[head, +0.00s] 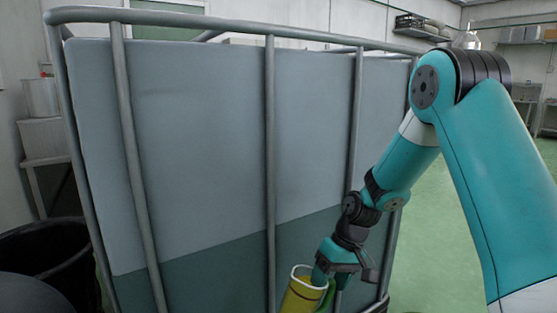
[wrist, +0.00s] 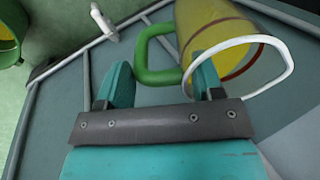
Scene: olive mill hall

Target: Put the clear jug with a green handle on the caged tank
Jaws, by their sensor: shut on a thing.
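The caged tank (head: 200,150) fills the left and middle of the head view, a pale block with a darker lower part inside grey metal bars. My gripper (head: 328,274) is low in front of its side, well below the tank's top rail. It is shut on the clear jug (head: 297,299), which has a white rim, yellow contents and a green handle. In the wrist view the jug (wrist: 205,22) is at the upper right, tilted, with its handle (wrist: 150,72) by the fingers (wrist: 160,75). The jug's lower part is cut off in the head view.
A dark open barrel (head: 50,262) stands at the lower left. A metal pot (head: 40,97) stands behind it on a stand. The green floor (head: 450,215) is open at the right. A green round thing (wrist: 9,38) shows at the wrist view's upper left.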

